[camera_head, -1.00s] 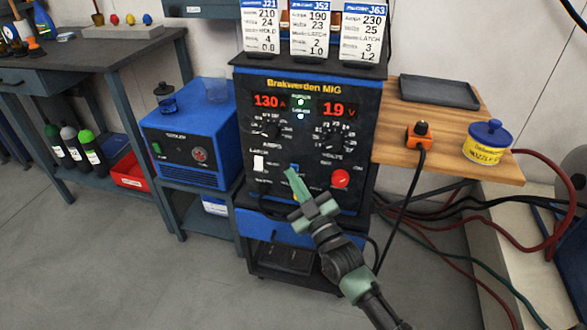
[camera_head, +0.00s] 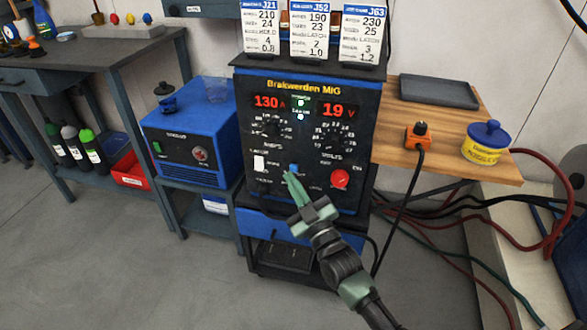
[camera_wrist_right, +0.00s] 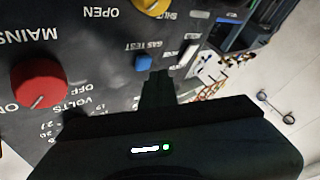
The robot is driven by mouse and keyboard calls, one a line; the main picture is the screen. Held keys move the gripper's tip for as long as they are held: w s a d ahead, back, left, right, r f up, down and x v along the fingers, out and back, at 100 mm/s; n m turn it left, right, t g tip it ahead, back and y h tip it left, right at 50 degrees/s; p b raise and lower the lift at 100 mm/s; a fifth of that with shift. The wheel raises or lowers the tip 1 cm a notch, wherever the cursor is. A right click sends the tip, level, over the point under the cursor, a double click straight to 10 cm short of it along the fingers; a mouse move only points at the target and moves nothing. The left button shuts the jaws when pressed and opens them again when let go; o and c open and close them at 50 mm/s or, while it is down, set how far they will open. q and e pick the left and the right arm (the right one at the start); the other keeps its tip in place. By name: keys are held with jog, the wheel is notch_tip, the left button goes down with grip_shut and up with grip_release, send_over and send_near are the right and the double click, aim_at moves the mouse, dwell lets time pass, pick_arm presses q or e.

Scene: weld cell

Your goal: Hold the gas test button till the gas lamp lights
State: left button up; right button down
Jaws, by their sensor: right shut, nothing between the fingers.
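The blue gas test button (camera_head: 294,168) is low on the front of the black Brakwerden MIG welder (camera_head: 258,92). The button also shows in the right wrist view (camera_wrist_right: 143,62), with "GAS TEST" lettered beside it. My right gripper (camera_head: 289,176) is shut and empty, its tips just below and left of the button in the head view. In the wrist view the fingertips (camera_wrist_right: 160,74) are beside the button and seem apart from it. Two small lamps, a green one (camera_head: 300,103) and a pale one (camera_head: 300,117), glow on the welder; their labels are too small to read surely. My left gripper is out of view.
A blue cooler (camera_head: 190,135) stands left; a wooden shelf (camera_head: 392,150) with an orange plug is at right.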

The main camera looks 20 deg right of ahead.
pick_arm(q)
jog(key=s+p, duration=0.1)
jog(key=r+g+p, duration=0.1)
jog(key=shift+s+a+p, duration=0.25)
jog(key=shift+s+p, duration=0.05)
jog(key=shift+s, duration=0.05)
pick_arm(e)
jog(key=s+a, duration=0.1)
jog(key=s, duration=0.1)
jog(key=s+a, duration=0.1)
jog(key=s, duration=0.1)
jog(key=shift+a, duration=0.4)
jog(key=shift+s, duration=0.1)
